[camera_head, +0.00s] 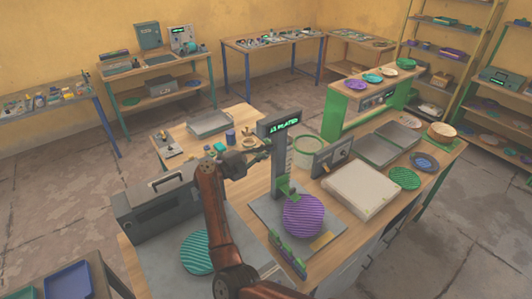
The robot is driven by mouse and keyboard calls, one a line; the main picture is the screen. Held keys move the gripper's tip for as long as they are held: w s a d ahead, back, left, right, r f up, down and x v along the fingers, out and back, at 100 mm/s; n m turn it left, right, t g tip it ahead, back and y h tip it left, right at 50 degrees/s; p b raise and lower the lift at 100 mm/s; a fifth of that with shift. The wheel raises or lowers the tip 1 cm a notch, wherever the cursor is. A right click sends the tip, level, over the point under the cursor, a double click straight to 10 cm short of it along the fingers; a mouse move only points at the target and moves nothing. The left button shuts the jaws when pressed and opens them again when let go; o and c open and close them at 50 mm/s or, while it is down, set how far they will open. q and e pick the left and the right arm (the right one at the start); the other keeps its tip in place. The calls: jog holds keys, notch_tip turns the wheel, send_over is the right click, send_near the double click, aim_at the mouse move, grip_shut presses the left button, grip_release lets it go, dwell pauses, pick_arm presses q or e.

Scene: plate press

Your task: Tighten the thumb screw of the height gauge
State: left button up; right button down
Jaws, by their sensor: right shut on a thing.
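The height gauge (279,172) stands on the main bench, a grey column with a dark display head (280,124) showing green characters. Its green slider arm (287,187) sits low on the column, over the edge of a purple ribbed plate (303,216) on the grey base. My right arm rises from the bottom, and its right gripper (260,154) is at the left side of the column. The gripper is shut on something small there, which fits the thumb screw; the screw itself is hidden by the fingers. My left gripper is not in view.
A dark grey box machine (155,217) stands left on the bench, near a teal ribbed plate (196,252). A white flat box (361,188), a small panel with a lever (331,158) and grey trays (380,147) stand right. Green blocks (288,256) lie at the front.

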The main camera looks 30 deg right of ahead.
jog(key=shift+f+m+b, duration=0.15)
jog(key=shift+m+b, duration=0.4)
jog(key=shift+m, duration=0.4)
jog(key=shift+f+m+b, duration=0.1)
jog(key=shift+m+b, duration=0.45)
jog(key=shift+m, duration=0.4)
jog(key=c, duration=2.1)
grip_release()
jog(key=a, duration=0.8)
jog(key=s+a, duration=0.1)
jog(key=a, duration=0.3)
